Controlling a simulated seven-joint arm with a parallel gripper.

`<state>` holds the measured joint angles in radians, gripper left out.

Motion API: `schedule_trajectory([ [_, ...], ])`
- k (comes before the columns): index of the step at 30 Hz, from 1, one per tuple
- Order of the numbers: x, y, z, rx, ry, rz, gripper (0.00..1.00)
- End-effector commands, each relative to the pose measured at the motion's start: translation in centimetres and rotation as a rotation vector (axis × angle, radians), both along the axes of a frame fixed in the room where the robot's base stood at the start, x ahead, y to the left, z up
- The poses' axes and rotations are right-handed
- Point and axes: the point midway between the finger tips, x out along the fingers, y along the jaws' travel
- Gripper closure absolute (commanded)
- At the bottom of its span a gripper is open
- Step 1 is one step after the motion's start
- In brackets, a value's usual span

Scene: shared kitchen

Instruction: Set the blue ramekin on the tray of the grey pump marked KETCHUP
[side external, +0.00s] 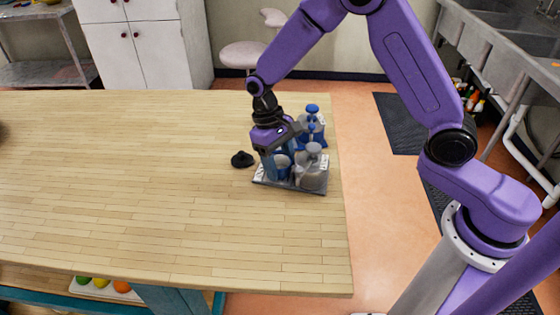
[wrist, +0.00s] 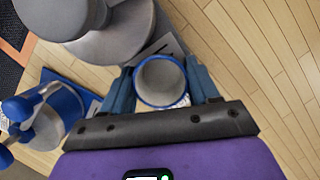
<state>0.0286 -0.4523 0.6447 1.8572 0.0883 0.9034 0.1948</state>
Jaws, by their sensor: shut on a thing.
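The blue ramekin (wrist: 160,80), grey inside, sits upright between the two blue fingers of my gripper (wrist: 162,90) in the wrist view. My gripper is shut on it. In the side external view the ramekin (side external: 282,168) is low over the left part of a dark grey tray (side external: 288,185), beside the grey pump (side external: 313,170). I cannot tell whether it touches the tray. The grey pump also fills the top left of the wrist view (wrist: 110,38). Its label is partly hidden, and I cannot read the word.
A blue pump (side external: 313,123) stands just behind the grey one; it also shows in the wrist view (wrist: 45,120). A small black object (side external: 242,159) lies left of the tray. The wooden table (side external: 130,180) is clear to the left. Its right edge is close.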

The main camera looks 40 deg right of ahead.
Motion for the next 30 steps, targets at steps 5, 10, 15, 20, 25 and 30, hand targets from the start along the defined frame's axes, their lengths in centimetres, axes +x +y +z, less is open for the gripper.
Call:
schedule_trajectory([
  [5,0.0,0.0,-0.3,0.000,0.001,0.000,0.34],
  [10,0.0,0.0,-0.3,0.000,0.001,0.000,0.15],
  [15,0.0,0.0,-0.2,0.000,0.001,0.000,0.15],
  [20,0.2,0.1,0.7,0.001,-0.002,0.000,0.15],
  [25,1.0,0.2,3.4,0.002,-0.005,0.000,0.15],
  [30,2.0,0.4,6.8,0.002,-0.006,-0.001,0.15],
])
